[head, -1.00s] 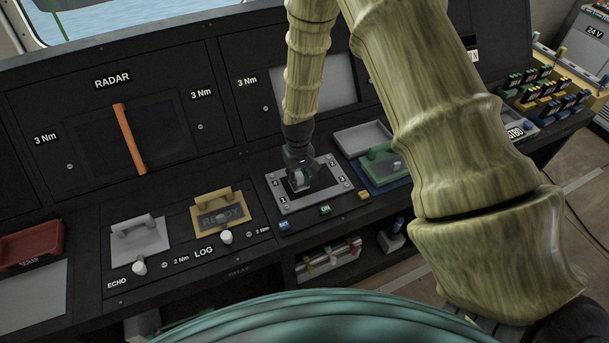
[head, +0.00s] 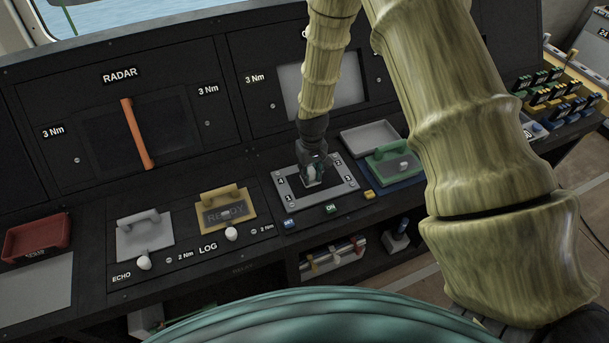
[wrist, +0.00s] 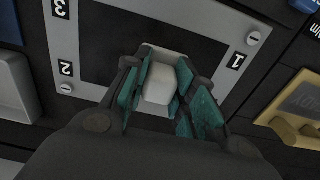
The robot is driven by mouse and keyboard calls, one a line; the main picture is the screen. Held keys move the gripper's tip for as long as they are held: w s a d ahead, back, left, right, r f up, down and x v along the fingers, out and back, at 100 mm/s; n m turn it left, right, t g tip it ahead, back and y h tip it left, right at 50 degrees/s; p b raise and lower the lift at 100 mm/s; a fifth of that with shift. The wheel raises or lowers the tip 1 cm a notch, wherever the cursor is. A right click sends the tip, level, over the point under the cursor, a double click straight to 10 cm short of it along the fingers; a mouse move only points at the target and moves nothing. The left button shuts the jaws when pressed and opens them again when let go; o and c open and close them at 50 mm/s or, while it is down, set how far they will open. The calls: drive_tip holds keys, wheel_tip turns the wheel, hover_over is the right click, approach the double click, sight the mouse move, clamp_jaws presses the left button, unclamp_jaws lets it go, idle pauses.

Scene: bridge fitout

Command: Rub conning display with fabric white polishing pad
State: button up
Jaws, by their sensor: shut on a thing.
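My gripper (head: 312,176) points down over the dark middle of a grey frame with numbered corners (head: 342,186) on the console. In the wrist view, my gripper (wrist: 160,88) has its teal-lined fingers on both sides of a white block (wrist: 159,78), which looks like the white polishing pad. It is shut on this block. The fingers hide part of it, and I cannot tell whether its underside touches the panel. A pale grey screen (head: 345,86) stands upright behind, partly covered by my arm. Its label is mostly hidden, so I cannot confirm that it is the conning display.
A grey tray (head: 345,139) and a green-handled pad (head: 384,168) lie right of the frame. A yellow handled plate (head: 240,216), a grey handled plate (head: 132,243) and a red tray (head: 18,242) lie left. An orange bar (head: 137,133) crosses the radar panel.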

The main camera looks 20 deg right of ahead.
sight(296, 186)
drive_tip(key=d, duration=0.2)
drive_tip(key=shift+d+f, duration=0.1)
drive_tip(key=shift+d, duration=0.9)
drive_tip(key=shift+w+d, duration=0.1)
drive_tip(key=shift+d, duration=0.4)
drive_tip(key=a, duration=0.3)
drive_tip(key=shift+a, duration=2)
drive_tip(key=shift+s+a+f, duration=0.1)
drive_tip(key=shift+s+a, duration=0.05)
drive_tip(key=shift+a, duration=0.6)
drive_tip(key=shift+s+a, duration=0.1)
drive_tip(key=shift+a, duration=0.65)
drive_tip(key=shift+w+a+r+p, duration=0.15)
drive_tip(key=shift+r+p, duration=0.25)
drive_tip(key=shift+r, duration=0.2)
drive_tip(key=shift+s+a+r+p, duration=0.1)
drive_tip(key=shift+r+p, duration=0.25)
drive_tip(key=shift+r, duration=0.25)
wheel_tip(296, 186, up, 2)
drive_tip(key=shift+r+p, duration=0.1)
drive_tip(key=shift+p, duration=0.55)
drive_tip(key=shift+r+p, duration=1.05)
drive_tip(key=shift+r, duration=0.8)
